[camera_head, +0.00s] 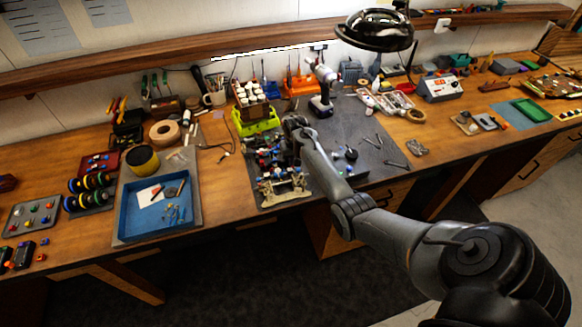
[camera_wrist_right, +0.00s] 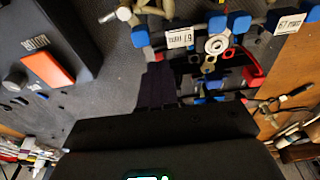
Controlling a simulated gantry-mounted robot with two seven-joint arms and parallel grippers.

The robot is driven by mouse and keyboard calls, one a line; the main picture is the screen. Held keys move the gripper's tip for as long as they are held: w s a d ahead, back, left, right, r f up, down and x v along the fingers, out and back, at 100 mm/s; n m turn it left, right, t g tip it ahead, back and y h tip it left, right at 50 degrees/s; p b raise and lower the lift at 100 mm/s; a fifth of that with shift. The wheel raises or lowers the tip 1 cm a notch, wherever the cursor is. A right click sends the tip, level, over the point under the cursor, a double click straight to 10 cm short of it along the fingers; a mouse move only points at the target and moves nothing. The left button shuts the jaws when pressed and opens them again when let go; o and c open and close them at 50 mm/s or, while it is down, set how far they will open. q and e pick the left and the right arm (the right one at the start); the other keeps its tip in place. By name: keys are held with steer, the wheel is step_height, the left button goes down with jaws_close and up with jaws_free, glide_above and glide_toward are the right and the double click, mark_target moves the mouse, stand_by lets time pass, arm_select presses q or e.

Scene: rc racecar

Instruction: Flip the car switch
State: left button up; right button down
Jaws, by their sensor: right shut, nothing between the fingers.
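The car (camera_head: 283,185) is a small open chassis with blue, white and tan parts. It sits on the grey mat at the middle of the bench, partly hidden by my right arm in the head view. In the right wrist view, blue-and-white car parts (camera_wrist_right: 240,22) lie at upper right. An orange rocker switch (camera_wrist_right: 47,68) sits on a dark box at the left of that view, beside a black knob. My right gripper (camera_wrist_right: 168,92) is shut and empty, between the dark box and the blue-and-white parts. I cannot tell whether it touches anything. My left gripper is out of view.
A blue tray (camera_head: 127,225) stands left of the mat. A green holder (camera_head: 255,125) and a drill (camera_head: 322,95) stand behind the car. Loose tools lie on the mat's right side. A lamp (camera_head: 375,30) hangs above the bench. The mat's right half has free room.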

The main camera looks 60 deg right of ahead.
steer(key=shift+f, duration=0.25)
steer(key=shift+f+b, duration=0.5)
steer(key=shift+f, duration=0.1)
stand_by(0.6)
steer(key=shift+r+p, duration=0.95)
steer(key=shift+p, duration=0.1)
step_height(320, 180, up, 3)
steer(key=p, duration=0.3)
steer(key=shift+r, duration=1.05)
